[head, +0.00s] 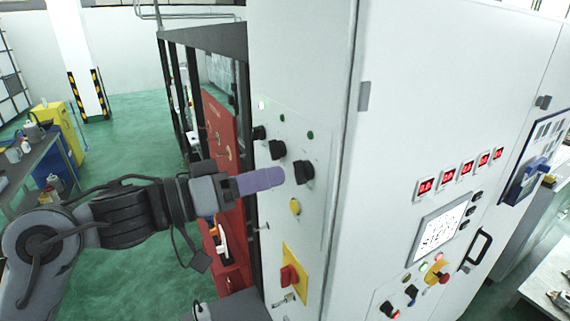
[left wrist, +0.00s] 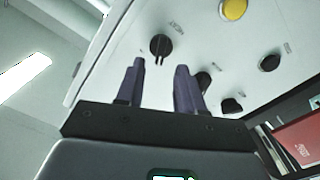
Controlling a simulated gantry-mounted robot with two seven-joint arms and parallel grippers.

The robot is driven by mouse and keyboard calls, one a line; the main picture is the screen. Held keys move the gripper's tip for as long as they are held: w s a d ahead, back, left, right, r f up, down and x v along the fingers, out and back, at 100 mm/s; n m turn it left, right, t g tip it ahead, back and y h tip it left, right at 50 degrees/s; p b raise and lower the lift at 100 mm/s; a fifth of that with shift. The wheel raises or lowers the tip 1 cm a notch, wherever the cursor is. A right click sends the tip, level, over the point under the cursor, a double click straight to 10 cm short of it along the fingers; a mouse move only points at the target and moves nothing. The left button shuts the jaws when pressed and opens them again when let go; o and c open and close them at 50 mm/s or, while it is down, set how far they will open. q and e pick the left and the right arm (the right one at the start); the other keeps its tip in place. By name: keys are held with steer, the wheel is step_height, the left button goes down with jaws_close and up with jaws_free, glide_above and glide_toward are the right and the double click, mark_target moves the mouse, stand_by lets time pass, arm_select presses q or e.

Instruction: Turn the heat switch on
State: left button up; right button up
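Three black rotary switches (head: 304,172) sit in a slanting row on the side panel of the white cabinet (head: 300,60). My left gripper (head: 275,178) has purple fingers pointing at the panel, just left of the lowest, nearest black switch. In the left wrist view the two fingers (left wrist: 160,75) are apart with nothing between them. A black switch (left wrist: 160,46) shows just beyond the fingertips, roughly in line with the gap. My right gripper is not in view.
Below the black switches are a yellow button (head: 295,207) and a red rotary switch (head: 289,277) on a yellow plate. The cabinet front has red displays (head: 449,176), a screen (head: 438,230) and a black handle (head: 478,246). A red panel (head: 225,150) stands behind my left arm.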

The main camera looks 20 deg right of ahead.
mark_target(294, 170)
arm_select(q)
steer(key=shift+w+d+p, duration=0.15)
steer(key=shift+d+p, duration=0.15)
steer(key=shift+d, duration=0.75)
steer(key=shift+w+d+p, duration=0.1)
steer(key=shift+d+p, duration=0.15)
steer(key=shift+d, duration=0.8)
steer(key=shift+c, duration=0.4)
jaws_close()
